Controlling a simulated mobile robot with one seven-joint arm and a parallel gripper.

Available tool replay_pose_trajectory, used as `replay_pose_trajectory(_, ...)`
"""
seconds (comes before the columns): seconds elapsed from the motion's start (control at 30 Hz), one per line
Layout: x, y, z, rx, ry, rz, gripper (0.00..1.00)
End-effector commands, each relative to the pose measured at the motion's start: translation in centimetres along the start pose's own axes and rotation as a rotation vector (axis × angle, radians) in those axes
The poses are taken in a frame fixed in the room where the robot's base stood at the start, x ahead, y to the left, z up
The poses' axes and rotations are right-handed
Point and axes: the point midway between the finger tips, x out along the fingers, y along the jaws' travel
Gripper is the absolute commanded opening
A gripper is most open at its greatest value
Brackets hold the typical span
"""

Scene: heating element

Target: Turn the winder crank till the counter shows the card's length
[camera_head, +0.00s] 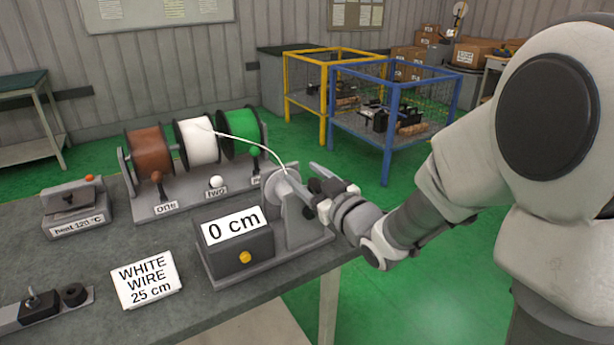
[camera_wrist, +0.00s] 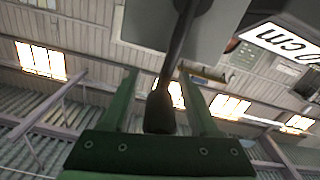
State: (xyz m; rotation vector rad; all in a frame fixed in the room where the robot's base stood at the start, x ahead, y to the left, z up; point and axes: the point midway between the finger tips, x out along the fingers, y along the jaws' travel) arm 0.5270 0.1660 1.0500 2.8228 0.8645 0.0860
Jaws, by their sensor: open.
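The winder (camera_head: 303,225) stands at the table's right edge. Its counter (camera_head: 233,226) reads "0 cm"; part of this label (camera_wrist: 285,42) shows in the wrist view. The card (camera_head: 147,280) reads "WHITE WIRE 25 cm". White wire (camera_head: 250,143) runs from the white spool (camera_head: 196,141) to the winder drum. My gripper (camera_head: 317,188) is at the winder's right side, open. In the wrist view its green fingers (camera_wrist: 163,95) stand on either side of the dark crank handle (camera_wrist: 158,112), with gaps visible. The crank is mostly hidden by my gripper in the head view.
Brown (camera_head: 148,153) and green (camera_head: 239,132) spools flank the white one on the rack. A heater block (camera_head: 76,207) labelled "heat 120 °C" stands at left. A tool strip (camera_head: 45,308) lies at front left. Blue (camera_head: 387,120) and yellow cages stand beyond the table.

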Motion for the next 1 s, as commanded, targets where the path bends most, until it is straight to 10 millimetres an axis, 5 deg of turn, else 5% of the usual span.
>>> replay_pose_trajectory(0.03,-0.01,0.0,0.0,0.0,0.0,0.0,0.59)
replay_pose_trajectory(0.37,-0.04,0.01,0.01,0.0,0.0,0.0,0.0)
replay_pose_trajectory(1.0,-0.06,0.02,0.04,0.0,-0.001,0.0,0.0)
